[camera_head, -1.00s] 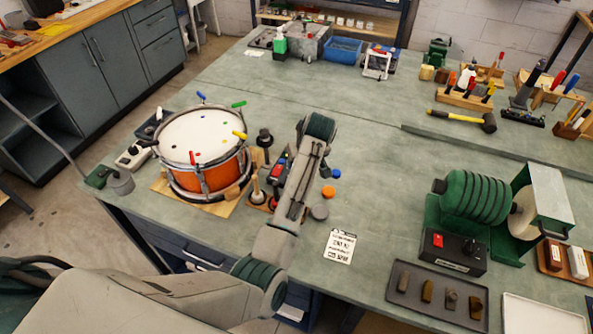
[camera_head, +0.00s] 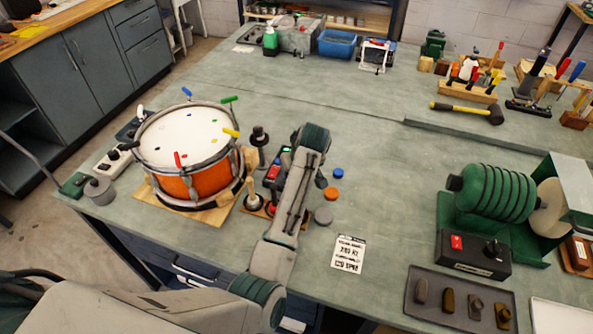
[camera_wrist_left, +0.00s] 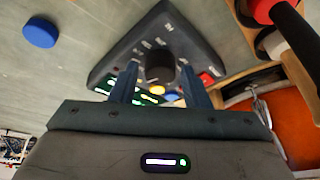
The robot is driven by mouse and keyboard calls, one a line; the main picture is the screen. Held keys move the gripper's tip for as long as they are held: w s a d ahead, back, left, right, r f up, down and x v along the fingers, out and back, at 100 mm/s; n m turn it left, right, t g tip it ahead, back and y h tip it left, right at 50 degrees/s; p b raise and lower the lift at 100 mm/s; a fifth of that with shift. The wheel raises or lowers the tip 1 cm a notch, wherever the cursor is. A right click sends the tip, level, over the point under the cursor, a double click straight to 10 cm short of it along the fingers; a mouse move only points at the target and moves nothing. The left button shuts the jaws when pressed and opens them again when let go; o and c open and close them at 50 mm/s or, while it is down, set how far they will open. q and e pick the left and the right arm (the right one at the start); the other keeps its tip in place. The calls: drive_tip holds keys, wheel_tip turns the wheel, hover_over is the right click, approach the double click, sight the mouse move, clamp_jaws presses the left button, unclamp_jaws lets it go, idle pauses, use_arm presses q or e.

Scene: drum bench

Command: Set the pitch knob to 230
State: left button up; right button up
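A dark control box with a red button (camera_head: 273,172) sits right of the drum, partly hidden behind my left arm. In the left wrist view its panel (camera_wrist_left: 185,28) has printed marks around a black round knob (camera_wrist_left: 160,68), a red button, a yellow light and green lit displays. I cannot read the dial value. My left gripper (camera_wrist_left: 160,88) is open, with its fingertips either side of the knob and gaps showing; contact is not visible. The gripper is hidden behind my arm in the head view. A printed card (camera_head: 348,254) lies on the bench. My right gripper is not in view.
The orange drum (camera_head: 195,182) stands on a wooden board left of the box. Blue (camera_head: 338,173), orange (camera_head: 331,193) and grey (camera_head: 323,216) discs lie right of my arm. A green motor machine (camera_head: 495,195) and a tray (camera_head: 430,309) are further right. The bench middle is clear.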

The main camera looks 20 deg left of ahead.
use_arm(q)
drive_tip(key=c, duration=0.6)
drive_tip(key=shift+c, duration=0.2)
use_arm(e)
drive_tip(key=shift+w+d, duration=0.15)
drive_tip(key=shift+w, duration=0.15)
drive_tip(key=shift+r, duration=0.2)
use_arm(q)
drive_tip(key=shift+w+r+n+g+y+p, duration=0.1)
drive_tip(key=shift+n+g+y+p, duration=0.25)
drive_tip(key=shift+n+p, duration=0.55)
drive_tip(key=shift+n+g, duration=0.35)
drive_tip(key=shift+n, duration=0.65)
drive_tip(key=n+g, duration=0.1)
drive_tip(key=n, duration=0.1)
drive_tip(key=shift+w+n+y, duration=0.15)
drive_tip(key=shift+n+y, duration=0.1)
drive_tip(key=shift+n, duration=0.15)
drive_tip(key=n+g, duration=0.1)
drive_tip(key=n, duration=0.2)
drive_tip(key=shift+w+f+b, duration=0.1)
drive_tip(key=shift+f+b, duration=0.1)
drive_tip(key=shift+b, duration=0.15)
drive_tip(key=shift+n+g, duration=0.5)
drive_tip(key=shift+n, duration=0.6)
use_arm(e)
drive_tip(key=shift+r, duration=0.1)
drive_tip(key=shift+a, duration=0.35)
